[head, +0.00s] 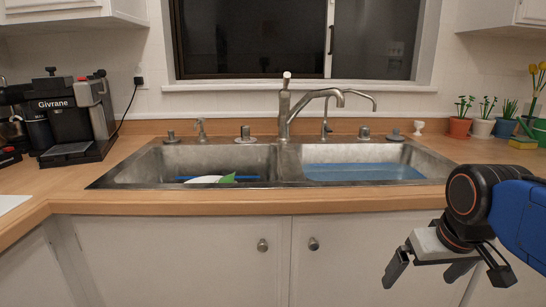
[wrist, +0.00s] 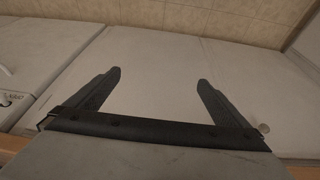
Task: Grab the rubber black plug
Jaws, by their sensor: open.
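A small dark grey, flat-based piece with a raised top (head: 396,135) sits on the back rim of the sink at the right; it looks like the plug, but its material is too small to tell. My gripper (head: 448,272) is in front of the lower cabinets at the right, below the counter edge and well short of the sink. It points down, with its fingers spread and nothing between them. In the wrist view my gripper (wrist: 160,76) is also open and empty, over pale cabinet fronts; the plug is not in that view.
The double sink (head: 280,182) holds a white and green item in its left basin and something blue in its right. A tall faucet (head: 285,110) stands between the basins. Potted plants (head: 461,126) stand at right, a coffee machine (head: 70,115) at left.

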